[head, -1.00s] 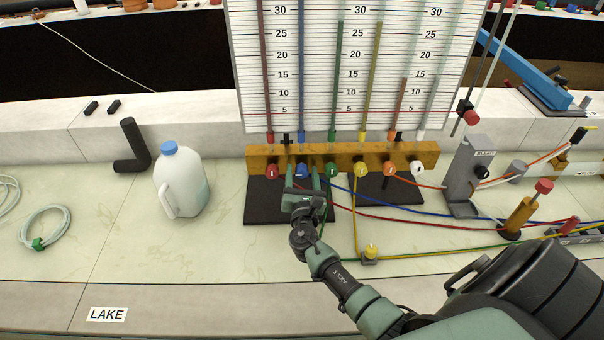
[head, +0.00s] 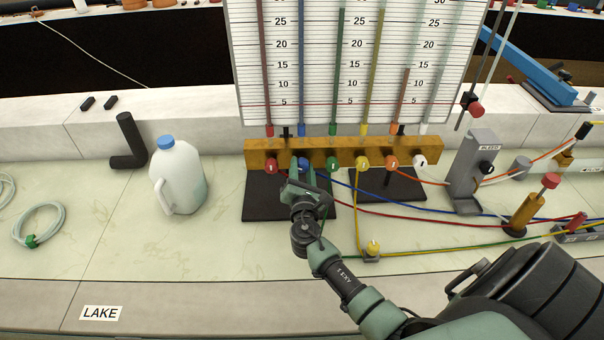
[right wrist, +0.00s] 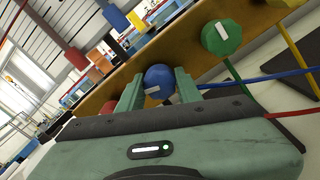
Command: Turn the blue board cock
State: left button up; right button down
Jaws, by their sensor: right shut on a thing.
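The blue board cock (head: 304,162) is a round knob in the row on the yellow-brown bar (head: 345,149), between the red cock (head: 271,166) and the green cock (head: 332,164). My right gripper (head: 301,168) is shut on it and partly hides it in the head view. In the right wrist view, the blue knob (right wrist: 159,77) sits between the two green fingers (right wrist: 158,90). Its white mark lies at a different angle from the mark on the green knob (right wrist: 221,36). My left gripper is not in view.
The scaled board (head: 350,60) with coloured tubes stands above the bar. A white jug (head: 180,180) stands to the left. The bench at left front is mostly clear.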

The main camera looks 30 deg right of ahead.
jog(key=m+b, duration=0.3)
jog(key=shift+f+m, duration=0.25)
jog(key=shift+m, duration=0.15)
jog(key=m+b, duration=0.3)
jog(key=shift+m, duration=0.3)
jog(key=m+b, duration=0.2)
jog(key=m, duration=0.1)
jog(key=shift+m, duration=0.3)
jog(key=shift+r+m+b, duration=0.15)
jog(key=shift+m+b, duration=0.9)
jog(key=shift+m, duration=0.55)
jog(key=c, duration=1)
grip_release()
jog(key=shift+r, duration=0.1)
jog(key=shift+o, duration=0.2)
